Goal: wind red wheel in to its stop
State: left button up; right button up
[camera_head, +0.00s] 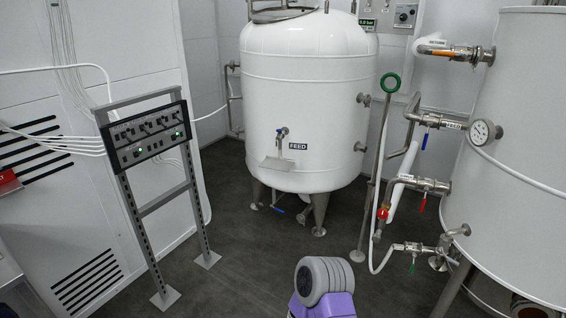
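A small red round fitting (383,213), which looks like the red wheel, sits on the pipework low between the two tanks, right of the picture's middle. It is too small to tell its turning position or how far it is screwed in. No gripper of mine is in view, so nothing is seen touching it. A grey and purple part at the bottom middle looks like one of my arm links, well short of the pipework.
Lever valves with blue (425,141) and red (422,204) handles branch from the right tank (530,140). The FEED tank (308,110) stands behind. A panel rack (147,134) stands left. Dark floor between is clear.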

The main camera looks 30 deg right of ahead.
aim_at(381, 213)
jog(key=z, duration=0.4)
jog(key=i, duration=2.35)
jog(key=z, duration=1.95)
jog(key=i, duration=1.25)
jog(key=z, duration=0.9)
